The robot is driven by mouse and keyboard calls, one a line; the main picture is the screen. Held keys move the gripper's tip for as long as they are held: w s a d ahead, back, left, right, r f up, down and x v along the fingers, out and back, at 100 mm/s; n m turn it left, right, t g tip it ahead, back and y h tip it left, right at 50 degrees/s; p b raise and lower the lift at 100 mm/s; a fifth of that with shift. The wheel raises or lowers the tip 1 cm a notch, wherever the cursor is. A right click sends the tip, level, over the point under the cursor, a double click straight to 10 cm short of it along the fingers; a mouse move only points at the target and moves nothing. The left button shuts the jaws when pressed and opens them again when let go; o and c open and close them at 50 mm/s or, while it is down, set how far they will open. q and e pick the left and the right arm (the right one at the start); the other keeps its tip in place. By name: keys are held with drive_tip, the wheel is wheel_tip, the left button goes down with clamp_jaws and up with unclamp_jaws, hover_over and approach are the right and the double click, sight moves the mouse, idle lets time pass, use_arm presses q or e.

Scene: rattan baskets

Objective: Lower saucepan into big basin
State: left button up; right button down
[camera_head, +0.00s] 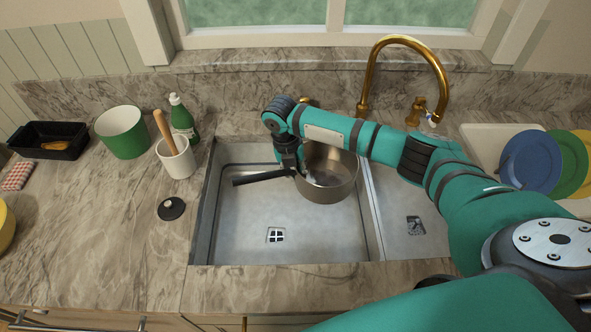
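The saucepan (328,190) is grey metal with a long black handle that points left. It is upright over the right part of the big basin (325,236), the wide left bowl of the sink. I cannot tell whether its base touches the basin floor. My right gripper (291,170) points down at the handle close to the pan wall and appears shut on it. The fingertips are small and partly hidden. My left gripper is not in view.
A narrower basin (405,240) lies right of the divider. A gold faucet (368,85) arches behind. A white crock (177,160), green pot (122,135), soap bottle (181,118) and black stopper (171,208) stand left. Coloured plates (530,162) stand right. The big basin's left floor is clear.

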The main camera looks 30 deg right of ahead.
drive_tip(key=b, duration=0.4)
hover_over(297, 219)
wheel_tip(297, 219, down, 8)
drive_tip(key=r, duration=0.1)
drive_tip(key=shift+w+a+f+b, duration=0.15)
drive_tip(key=shift+f+b, duration=2.05)
drive_tip(key=shift+f, duration=1.15)
drive_tip(key=shift+s+a+f+b, duration=0.1)
drive_tip(key=shift+f+b, duration=2.1)
drive_tip(key=shift+f, duration=1.15)
drive_tip(key=shift+f, duration=0.3)
drive_tip(key=c, duration=1.5)
unclamp_jaws()
drive_tip(key=shift+o, duration=0.5)
wheel_tip(297, 219, up, 12)
drive_tip(key=a, duration=0.1)
drive_tip(key=shift+w+a, duration=0.35)
